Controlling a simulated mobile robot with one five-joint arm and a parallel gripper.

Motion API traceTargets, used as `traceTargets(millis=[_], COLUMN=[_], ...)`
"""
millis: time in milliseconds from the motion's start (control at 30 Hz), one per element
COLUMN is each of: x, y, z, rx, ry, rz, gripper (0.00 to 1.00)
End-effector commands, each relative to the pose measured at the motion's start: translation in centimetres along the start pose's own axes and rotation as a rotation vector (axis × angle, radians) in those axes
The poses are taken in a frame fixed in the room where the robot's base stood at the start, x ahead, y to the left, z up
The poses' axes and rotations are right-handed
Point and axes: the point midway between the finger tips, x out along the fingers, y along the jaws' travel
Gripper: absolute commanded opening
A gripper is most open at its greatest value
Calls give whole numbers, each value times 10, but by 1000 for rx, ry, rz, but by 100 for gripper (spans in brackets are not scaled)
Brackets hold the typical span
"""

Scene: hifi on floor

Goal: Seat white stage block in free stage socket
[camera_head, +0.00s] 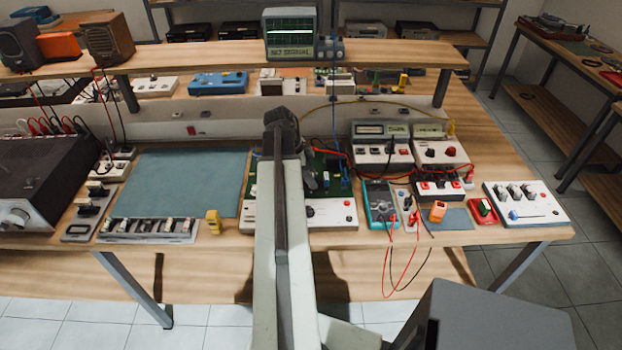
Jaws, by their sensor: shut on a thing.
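My arm rises through the middle of the view and ends in a dark joint in front of a green circuit board. My gripper's jaws are hidden behind the arm, so I cannot see what they hold. The green circuit board (338,188) carries dark parts and has a white front panel (330,213) with knobs. No white stage block can be told for sure. A grey rack (148,238) at the front left holds several small pale and dark blocks.
A blue-green mat (190,180) lies clear left of my arm. A yellow block (213,221) stands near the bench's front edge. A teal multimeter (380,203) with hanging leads is at the right. An oscilloscope (290,35) stands on the upper shelf (190,62).

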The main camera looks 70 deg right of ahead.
Motion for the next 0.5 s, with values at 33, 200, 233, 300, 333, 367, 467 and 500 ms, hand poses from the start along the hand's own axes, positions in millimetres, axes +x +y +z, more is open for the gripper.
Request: traceTargets(millis=[33,200,233,300,333,367,467,500], x=[1,0,0,0,0,0,0,0], y=[0,0,0,0,0,0,0,0], z=[0,0,0,0,0,0,0,0], rx=[0,0,0,0,0,0,0,0], ry=[0,0,0,0,0,0,0,0], rz=[0,0,0,0,0,0,0,0], gripper=[0,0,0,43,51,60,63,63])
